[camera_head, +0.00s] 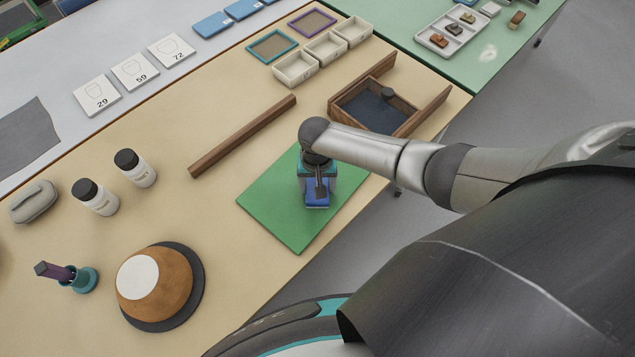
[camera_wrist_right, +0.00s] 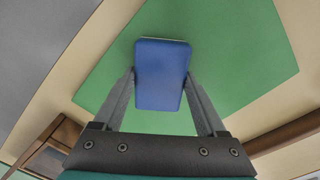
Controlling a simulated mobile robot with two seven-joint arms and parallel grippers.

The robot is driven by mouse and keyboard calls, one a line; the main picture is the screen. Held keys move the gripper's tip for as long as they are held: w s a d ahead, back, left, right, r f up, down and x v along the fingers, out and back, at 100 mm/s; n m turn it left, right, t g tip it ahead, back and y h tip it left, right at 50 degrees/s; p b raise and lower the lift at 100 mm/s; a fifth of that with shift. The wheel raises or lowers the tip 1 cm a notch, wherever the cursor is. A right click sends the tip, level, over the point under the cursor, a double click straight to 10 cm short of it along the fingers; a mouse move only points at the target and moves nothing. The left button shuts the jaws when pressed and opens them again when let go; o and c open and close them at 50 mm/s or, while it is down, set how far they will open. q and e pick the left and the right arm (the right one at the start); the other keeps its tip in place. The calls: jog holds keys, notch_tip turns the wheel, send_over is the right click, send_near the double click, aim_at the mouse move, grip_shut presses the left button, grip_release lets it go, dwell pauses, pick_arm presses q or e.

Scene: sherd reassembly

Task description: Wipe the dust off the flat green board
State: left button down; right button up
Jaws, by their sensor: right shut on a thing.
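The flat green board (camera_head: 272,208) lies on the beige table, near its front edge. My right gripper (camera_head: 317,195) is over the board and shut on a blue block-shaped wiper (camera_head: 317,206). In the right wrist view the blue wiper (camera_wrist_right: 161,75) sits between the two fingers (camera_wrist_right: 160,90), with the green board (camera_wrist_right: 235,60) behind it. I cannot tell whether the wiper touches the board. No dust can be made out on the visible part of the board. The left gripper is not in view.
A wooden bar (camera_head: 243,137) lies behind the board. An open wooden box (camera_head: 375,107) stands at the back right. A brown bowl (camera_head: 155,283) rests upside down on a dark round mat at the front left.

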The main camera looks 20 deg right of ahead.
jog(key=shift+w+a+r+b, duration=0.1)
jog(key=shift+w+a+b, duration=0.2)
jog(key=shift+w, duration=0.35)
jog(key=shift+w+a+f+b, duration=0.1)
jog(key=shift+w+a+b, duration=0.25)
jog(key=shift+w, duration=0.25)
jog(key=shift+w+a+r+b, duration=0.1)
jog(key=shift+w+a+b, duration=0.2)
jog(key=shift+w, duration=0.35)
jog(key=shift+w+a+f+b, duration=0.1)
jog(key=shift+w+a+b, duration=0.2)
jog(key=shift+w+b, duration=0.35)
jog(key=shift+w+a+f+b, duration=0.1)
jog(key=shift+w+a+b, duration=0.2)
jog(key=shift+w+b, duration=0.25)
jog(key=shift+w+a+b, duration=0.2)
jog(key=shift+w+b, duration=0.1)
jog(key=shift+w, duration=0.2)
jog(key=shift+r, duration=0.1)
